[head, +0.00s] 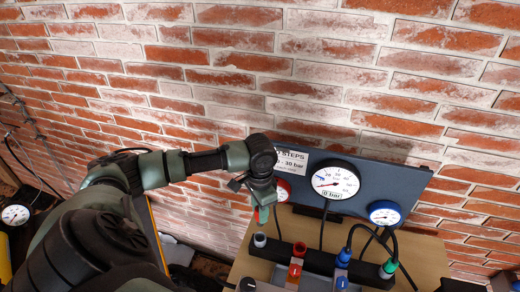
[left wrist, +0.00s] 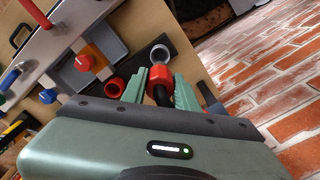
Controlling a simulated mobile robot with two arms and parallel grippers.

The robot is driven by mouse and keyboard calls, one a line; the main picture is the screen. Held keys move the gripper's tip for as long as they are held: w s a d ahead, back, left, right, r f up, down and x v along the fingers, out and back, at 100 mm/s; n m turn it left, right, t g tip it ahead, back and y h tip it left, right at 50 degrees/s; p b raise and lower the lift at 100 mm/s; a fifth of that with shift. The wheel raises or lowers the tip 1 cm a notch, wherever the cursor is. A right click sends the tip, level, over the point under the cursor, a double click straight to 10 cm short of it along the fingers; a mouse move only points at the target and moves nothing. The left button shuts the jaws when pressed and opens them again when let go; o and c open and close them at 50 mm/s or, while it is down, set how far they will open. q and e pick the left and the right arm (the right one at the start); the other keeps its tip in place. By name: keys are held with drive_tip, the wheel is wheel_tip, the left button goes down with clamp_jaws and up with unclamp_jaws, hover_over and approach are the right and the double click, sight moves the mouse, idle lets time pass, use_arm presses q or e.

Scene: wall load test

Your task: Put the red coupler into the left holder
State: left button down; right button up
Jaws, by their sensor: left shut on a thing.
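My left gripper (head: 262,214) reaches in from the left and points down above the left end of the black rail (head: 322,263). In the left wrist view its two green fingers are shut on the red coupler (left wrist: 160,75), which has a black lower part. In the head view the coupler is hidden by the gripper. A grey ring-shaped holder (head: 259,240) stands at the rail's left end, just below the fingertips. My right gripper is not in view.
A dark panel with a large white gauge (head: 335,180), a blue gauge (head: 385,212) and a partly hidden red gauge (head: 283,190) stands behind the rail. Blue (head: 343,257) and green (head: 388,268) couplers with hoses occupy the right part. A brick wall rises behind.

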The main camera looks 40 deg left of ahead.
sight(260, 226)
use_arm(q)
drive_tip(key=shift+f+b, duration=0.45)
drive_tip(key=shift+f, duration=1.95)
drive_tip(key=shift+f, duration=0.4)
drive_tip(key=shift+f, duration=0.5)
drive_tip(key=shift+r+p, duration=0.1)
drive_tip(key=shift+p, duration=0.25)
drive_tip(key=shift+f, duration=0.5)
drive_tip(key=shift+f, duration=0.2)
